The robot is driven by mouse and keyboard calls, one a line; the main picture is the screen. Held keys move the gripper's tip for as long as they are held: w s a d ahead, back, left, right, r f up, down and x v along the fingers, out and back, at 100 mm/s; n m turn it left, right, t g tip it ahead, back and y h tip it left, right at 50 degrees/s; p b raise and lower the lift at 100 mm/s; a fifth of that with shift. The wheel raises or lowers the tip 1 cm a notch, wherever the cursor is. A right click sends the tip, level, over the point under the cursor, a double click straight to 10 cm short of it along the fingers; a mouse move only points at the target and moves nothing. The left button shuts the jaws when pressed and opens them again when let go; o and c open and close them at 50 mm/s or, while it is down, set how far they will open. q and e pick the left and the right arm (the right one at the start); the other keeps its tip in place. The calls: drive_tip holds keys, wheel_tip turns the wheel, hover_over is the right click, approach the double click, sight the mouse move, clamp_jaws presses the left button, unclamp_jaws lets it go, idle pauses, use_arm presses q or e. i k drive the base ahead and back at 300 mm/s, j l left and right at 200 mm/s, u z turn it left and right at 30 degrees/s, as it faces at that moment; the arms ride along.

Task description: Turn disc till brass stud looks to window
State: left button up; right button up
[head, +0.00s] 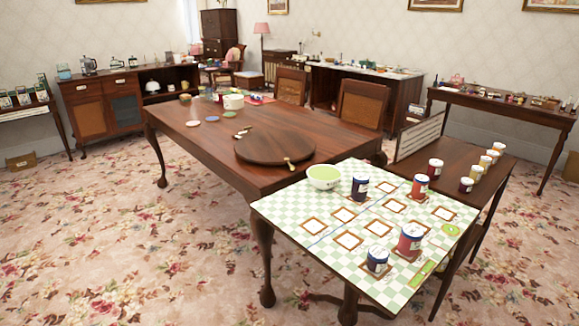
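A round dark wooden disc (270,149) lies flat on the long wooden table (185,128), near its right end. A small brass-coloured piece, which looks like the stud (289,162), sits at the disc's near right rim and points toward the camera. The window is not clearly visible; a bright pale strip like a curtain or window edge (190,20) shows at the back wall, upper left. The stud is on the side of the disc away from that strip. Neither of my grippers is in view.
Small pale pieces (242,132) lie by the disc's far left edge. Coasters and a white pot (233,101) are farther back. Carpet is open at left.

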sight(275, 147)
drive_tip(key=k+z, duration=0.15)
drive_tip(key=z, duration=0.2)
drive_tip(key=k+l+z, duration=0.1)
drive_tip(key=z, duration=0.25)
drive_tip(key=k+z, duration=0.1)
drive_tip(key=z, duration=1.25)
drive_tip(key=j+z, duration=0.1)
drive_tip(key=z, duration=0.6)
drive_tip(key=j+z, duration=0.15)
drive_tip(key=z, duration=0.2)
drive_tip(key=k+j, duration=0.2)
drive_tip(key=j, duration=0.25)
drive_tip(key=k+j, duration=0.25)
drive_tip(key=j, duration=0.2)
drive_tip(key=k+j, duration=0.2)
drive_tip(key=j, duration=0.25)
drive_tip(key=k+j, duration=0.25)
drive_tip(key=j, duration=0.2)
drive_tip(key=k+j, duration=0.2)
drive_tip(key=j, duration=0.25)
drive_tip(key=k+j, duration=0.25)
drive_tip(key=j, duration=0.2)
drive_tip(key=k+j, duration=0.2)
drive_tip(key=j, duration=0.25)
drive_tip(key=k+j, duration=0.25)
drive_tip(key=j, duration=0.2)
